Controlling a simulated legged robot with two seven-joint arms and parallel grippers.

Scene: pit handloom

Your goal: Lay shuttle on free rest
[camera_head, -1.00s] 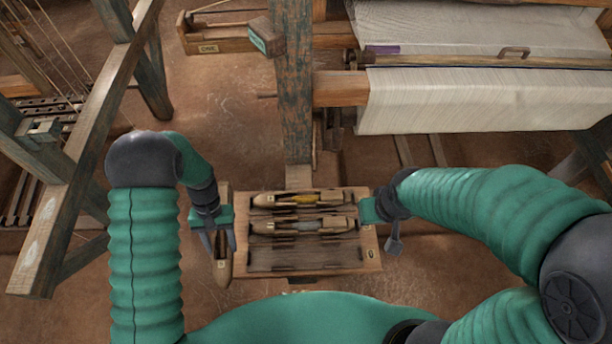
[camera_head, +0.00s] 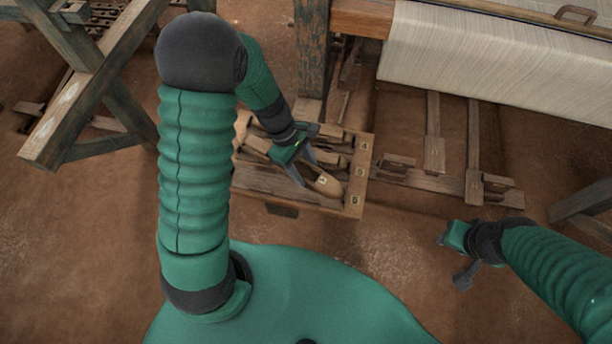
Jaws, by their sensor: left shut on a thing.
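My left gripper (camera_head: 302,169) is shut on a wooden shuttle (camera_head: 326,185), whose rounded tip sticks out to the lower right of the jaws. The shuttle is over the front rest of the wooden rack (camera_head: 325,206); I cannot tell whether it touches it. The rack's back and middle rests are largely hidden by my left arm and gripper, with wooden shuttle parts showing at the back (camera_head: 328,133). Small number labels run down the rack's right edge. My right gripper (camera_head: 453,250) is right of the rack, apart from it, above the floor; its jaws are unclear.
A loom with pale cloth (camera_head: 480,65) stands at the upper right, with wooden treadles (camera_head: 434,150) below it. A wooden post (camera_head: 311,50) rises behind the rack. A timber frame (camera_head: 75,115) stands at the left.

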